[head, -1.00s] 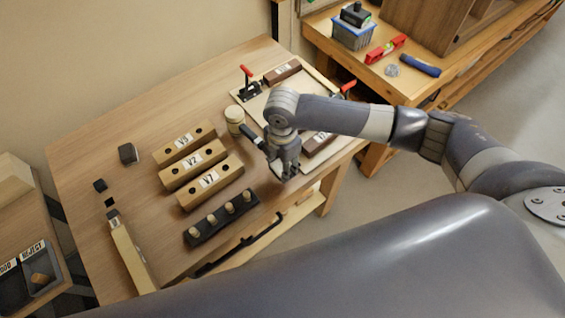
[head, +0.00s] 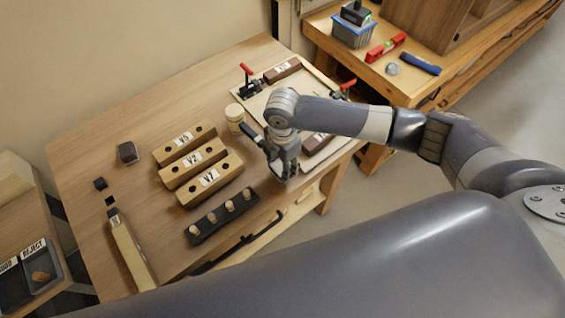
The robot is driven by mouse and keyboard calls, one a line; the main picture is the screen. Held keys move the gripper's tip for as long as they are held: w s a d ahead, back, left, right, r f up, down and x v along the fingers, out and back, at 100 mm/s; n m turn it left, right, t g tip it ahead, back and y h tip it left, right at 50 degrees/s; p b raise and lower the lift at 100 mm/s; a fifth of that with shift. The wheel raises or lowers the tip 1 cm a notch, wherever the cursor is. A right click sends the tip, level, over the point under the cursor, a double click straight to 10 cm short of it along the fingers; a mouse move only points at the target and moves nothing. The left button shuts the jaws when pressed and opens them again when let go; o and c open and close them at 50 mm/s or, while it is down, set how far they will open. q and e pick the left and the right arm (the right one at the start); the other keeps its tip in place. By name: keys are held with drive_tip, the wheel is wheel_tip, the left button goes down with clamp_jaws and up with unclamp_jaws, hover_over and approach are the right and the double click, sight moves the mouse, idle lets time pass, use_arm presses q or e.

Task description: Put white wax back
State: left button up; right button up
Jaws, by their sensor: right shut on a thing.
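My right gripper (head: 287,176) points down over the right part of the bench, near its front edge. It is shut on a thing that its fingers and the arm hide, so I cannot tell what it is. A small round pale jar (head: 234,110) stands just left of the gripper, apart from its fingers; I cannot read a label on it. No other thing shows clearly as white wax. My left gripper is out of view.
Wooden blocks V3, V2 and V7 (head: 209,179) lie left of the gripper. A black rack with several pale pegs (head: 221,217) lies in front of them. A clamping board with a red-handled clamp (head: 246,72) is behind. The bench's left rear (head: 115,120) is mostly clear.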

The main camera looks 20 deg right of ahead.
drive_tip(key=shift+f, duration=1.55)
idle(1.7)
drive_tip(key=o, duration=1.2)
drive_tip(key=shift+r+p, duration=0.15)
drive_tip(key=shift+p, duration=0.15)
wheel_tip(320, 180, up, 5)
drive_tip(key=p, duration=0.5)
drive_tip(key=shift+r+p, duration=0.55)
drive_tip(key=shift+r, duration=0.35)
